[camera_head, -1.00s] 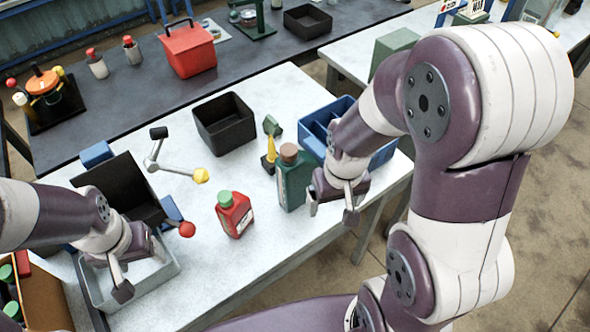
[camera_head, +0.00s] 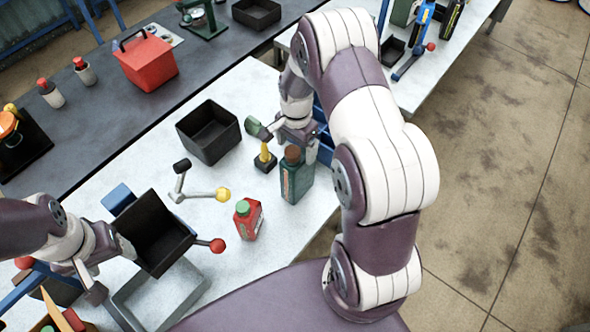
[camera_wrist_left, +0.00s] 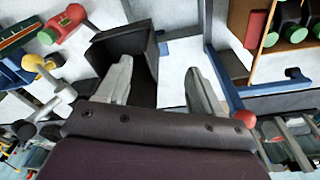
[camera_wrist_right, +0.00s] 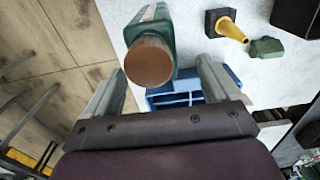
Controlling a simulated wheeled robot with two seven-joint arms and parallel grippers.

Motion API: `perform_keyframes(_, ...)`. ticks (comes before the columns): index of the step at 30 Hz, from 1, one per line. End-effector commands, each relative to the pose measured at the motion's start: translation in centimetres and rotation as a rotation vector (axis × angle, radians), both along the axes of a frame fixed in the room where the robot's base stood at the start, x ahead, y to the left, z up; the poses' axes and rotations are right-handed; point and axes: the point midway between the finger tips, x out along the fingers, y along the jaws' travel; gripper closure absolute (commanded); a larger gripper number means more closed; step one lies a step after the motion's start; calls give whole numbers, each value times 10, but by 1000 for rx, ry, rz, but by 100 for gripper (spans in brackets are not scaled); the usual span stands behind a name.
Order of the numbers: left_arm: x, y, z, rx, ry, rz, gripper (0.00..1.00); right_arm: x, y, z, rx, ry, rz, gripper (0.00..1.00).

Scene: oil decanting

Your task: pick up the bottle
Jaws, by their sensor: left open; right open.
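A green bottle with a brown cap (camera_head: 296,178) stands upright on the white table. A smaller red bottle with a green cap (camera_head: 248,220) stands to its left. My right gripper (camera_head: 277,133) is open, behind the green bottle's cap in the head view. In the right wrist view the brown cap (camera_wrist_right: 149,62) shows between the open, empty fingers; I cannot tell any contact. The red bottle also shows in the left wrist view (camera_wrist_left: 65,22). My left gripper (camera_head: 110,268) is open and empty, beside the tilted black bin (camera_head: 153,232).
A yellow funnel (camera_head: 264,159) stands just behind the green bottle. A blue divided crate (camera_wrist_right: 182,95) lies close by. A black bin (camera_head: 209,132), a yellow-knobbed lever (camera_head: 203,194) and a grey tray (camera_head: 190,283) are to the left. White table shows bare around the red bottle.

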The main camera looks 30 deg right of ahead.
Motion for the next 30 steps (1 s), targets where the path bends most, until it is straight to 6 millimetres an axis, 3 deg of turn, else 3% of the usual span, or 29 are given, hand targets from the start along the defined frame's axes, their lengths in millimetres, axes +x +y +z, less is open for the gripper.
perform_keyframes(1, 0, 0, 13, 0, -1, 0, 34, -2, 1, -2, 1, 7, 0, 11)
perform_keyframes(4, 0, 0, 28, 0, -1, 0, 34, -2, 2, -21, 1, 7, 0, 11)
perform_keyframes(8, 0, 0, 29, 0, -1, 0, 34, -1, 1, -43, 1, 3, 0, 11)
perform_keyframes(14, 0, 0, 27, 0, -1, 0, 34, 0, 1, -47, 0, 0, 1, 11)
perform_keyframes(15, 0, 0, 27, 0, -1, 0, 34, 0, 1, -47, 0, 0, 1, 14)
perform_keyframes(16, 0, 0, 27, 0, -1, 0, 34, 0, 1, -47, 0, 0, 1, 24)
perform_keyframes(23, 0, 0, 27, 0, -1, 0, 34, 0, 1, -46, 0, 0, 1, 99)
perform_keyframes(30, 0, 0, 28, 0, -1, 0, 34, 1, 1, -45, -1, -4, 1, 100)
